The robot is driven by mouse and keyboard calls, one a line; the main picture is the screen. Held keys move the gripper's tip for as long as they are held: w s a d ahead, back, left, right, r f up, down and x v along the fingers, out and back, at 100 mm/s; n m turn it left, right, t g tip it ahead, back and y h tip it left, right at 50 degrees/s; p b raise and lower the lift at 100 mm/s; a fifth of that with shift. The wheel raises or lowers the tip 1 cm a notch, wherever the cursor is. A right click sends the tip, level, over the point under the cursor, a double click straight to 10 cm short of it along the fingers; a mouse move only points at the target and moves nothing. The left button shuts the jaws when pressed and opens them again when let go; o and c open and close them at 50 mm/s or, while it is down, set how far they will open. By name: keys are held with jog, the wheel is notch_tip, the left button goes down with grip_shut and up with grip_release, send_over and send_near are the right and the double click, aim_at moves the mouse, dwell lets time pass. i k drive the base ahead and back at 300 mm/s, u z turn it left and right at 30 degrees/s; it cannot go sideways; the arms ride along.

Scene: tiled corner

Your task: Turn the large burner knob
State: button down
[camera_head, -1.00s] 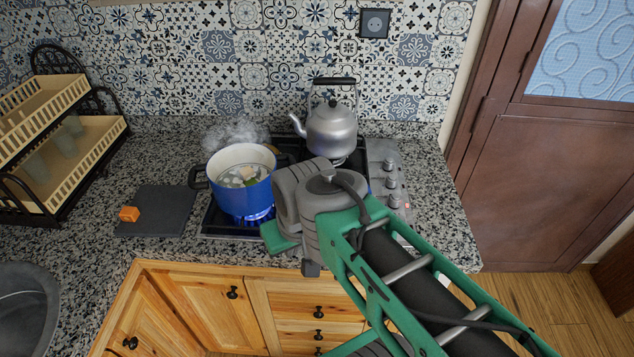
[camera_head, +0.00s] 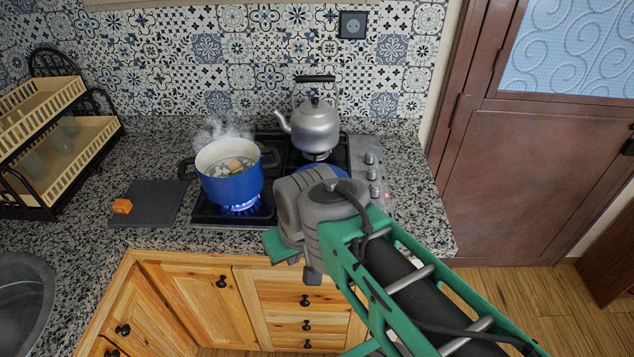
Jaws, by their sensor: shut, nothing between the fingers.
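The stove (camera_head: 206,216) is set in the granite counter. Its control strip (camera_head: 357,150) runs along its right side. Several small metal knobs stand in a row there, including a rear knob (camera_head: 370,158), a middle one (camera_head: 372,174) and one nearer me (camera_head: 375,191). I cannot tell which is the large burner's knob. My arm's grey joint and green link cover the front right of the stove and may hide another knob. My gripper's fingers are hidden behind the arm. A blue rounded edge shows just behind the joint; I cannot tell what it is.
A steaming blue pot (camera_head: 232,187) sits over a lit blue flame at the front left. A silver kettle (camera_head: 315,128) stands at the back right. A dark board (camera_head: 152,198) with an orange block (camera_head: 122,206) lies left. A dish rack (camera_head: 60,150) stands far left.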

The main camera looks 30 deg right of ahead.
aim_at(374, 193)
jog(key=z, duration=0.2)
jog(key=k, duration=0.25)
jog(key=u, duration=1.9)
jog(key=k, duration=0.9)
jog(key=z, duration=1.65)
jog(key=i, duration=0.5)
jog(key=z, duration=0.25)
jog(key=k, duration=0.2)
jog(key=u, duration=0.15)
